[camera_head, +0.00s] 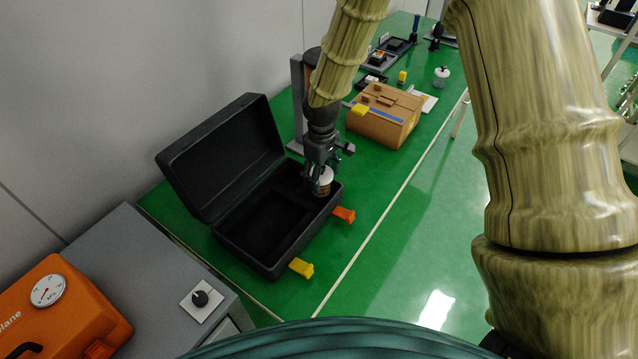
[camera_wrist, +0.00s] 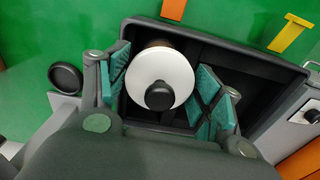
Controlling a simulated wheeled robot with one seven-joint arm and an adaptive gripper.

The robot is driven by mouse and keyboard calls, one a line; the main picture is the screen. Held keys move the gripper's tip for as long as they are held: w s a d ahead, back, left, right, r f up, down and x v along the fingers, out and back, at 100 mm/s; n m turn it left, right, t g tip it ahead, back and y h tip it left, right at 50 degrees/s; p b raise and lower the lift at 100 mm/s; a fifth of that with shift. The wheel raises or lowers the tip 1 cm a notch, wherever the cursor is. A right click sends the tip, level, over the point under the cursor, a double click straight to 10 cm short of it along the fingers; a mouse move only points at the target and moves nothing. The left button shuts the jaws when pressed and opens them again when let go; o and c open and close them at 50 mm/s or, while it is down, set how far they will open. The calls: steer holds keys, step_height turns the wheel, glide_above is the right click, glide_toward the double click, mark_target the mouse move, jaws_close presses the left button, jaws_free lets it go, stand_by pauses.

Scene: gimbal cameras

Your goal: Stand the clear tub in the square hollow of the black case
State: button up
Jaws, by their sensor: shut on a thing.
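The black case (camera_head: 228,240) stands open on the green bench, its lid tilted back at the left. Its dark inside shows a wide recess and dividers; the square hollow's outline is hard to make out. My gripper (camera_head: 320,172) points down over the case's far right end and is shut on the tub (camera_head: 325,182), which has a white lid and a brownish body. In the wrist view the lid (camera_wrist: 177,72) with its black knob sits between the green finger pads of my gripper (camera_wrist: 166,88). The tub is upright or nearly so; its base is hidden.
Orange (camera_head: 344,214) and yellow (camera_head: 301,267) latches stick out at the case's front. A cardboard box (camera_head: 385,115) stands behind. Another white-lidded jar (camera_head: 441,76) stands farther back. A grey cabinet (camera_head: 150,270) with an orange unit (camera_head: 60,310) is at left. Green bench is bare along the front.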

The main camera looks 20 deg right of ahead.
mark_target(320, 180)
steer(key=shift+w+f, duration=0.7)
steer(key=shift+f, duration=0.5)
steer(key=shift+s+f+p, duration=0.4)
steer(key=shift+f+p, duration=0.1)
steer(key=shift+p, duration=0.05)
steer(key=shift+w+f, duration=0.25)
steer(key=shift+f, duration=1)
steer(key=shift+s+a+r, duration=0.1)
steer(key=shift+s, duration=0.1)
steer(key=shift+w+f, duration=0.1)
steer(key=shift+f, duration=0.15)
steer(key=o, duration=1.5)
steer(key=shift+r, duration=0.1)
steer(key=shift+r, duration=0.1)
